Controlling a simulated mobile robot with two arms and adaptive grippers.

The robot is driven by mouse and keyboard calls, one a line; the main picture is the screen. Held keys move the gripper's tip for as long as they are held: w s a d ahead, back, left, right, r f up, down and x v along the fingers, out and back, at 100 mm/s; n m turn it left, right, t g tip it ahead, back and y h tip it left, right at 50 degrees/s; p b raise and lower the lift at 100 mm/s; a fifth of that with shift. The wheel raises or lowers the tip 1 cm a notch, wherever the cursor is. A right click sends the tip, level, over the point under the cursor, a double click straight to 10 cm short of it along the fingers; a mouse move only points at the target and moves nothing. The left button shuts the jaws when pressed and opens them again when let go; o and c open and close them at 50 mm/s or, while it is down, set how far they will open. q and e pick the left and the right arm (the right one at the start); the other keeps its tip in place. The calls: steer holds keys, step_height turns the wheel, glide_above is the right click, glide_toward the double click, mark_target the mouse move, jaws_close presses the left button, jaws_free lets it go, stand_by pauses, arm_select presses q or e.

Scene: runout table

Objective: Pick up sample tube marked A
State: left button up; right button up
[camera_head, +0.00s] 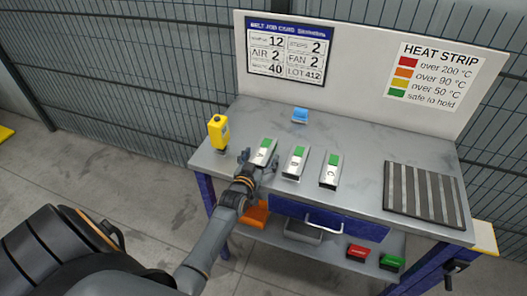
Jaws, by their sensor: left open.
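The sample tube marked A (262,153) lies on the grey table as a pale holder-like piece with a green patch at its far end and the letter A on it. My left gripper (257,164) is open at the near end of sample A, over the table's front edge. The fingers overlap the near part of A in the picture; I cannot tell whether they touch it. Similar pieces marked B (295,163) and C (330,170) lie to the right of A, each with a green patch. My right gripper is not in view.
A yellow device (218,132) stands left of A. A blue item (300,115) lies behind. A dark striped rack (424,194) is at the right. A sign reads HEAT STRIP (438,72), with green as safe to hold.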

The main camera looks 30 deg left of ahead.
arm_select(q)
steer(key=shift+w+a+f, duration=0.15)
steer(key=shift+w, duration=0.4)
steer(key=c, duration=1.2)
steer(key=shift+c, duration=0.9)
steer(key=shift+r, duration=0.2)
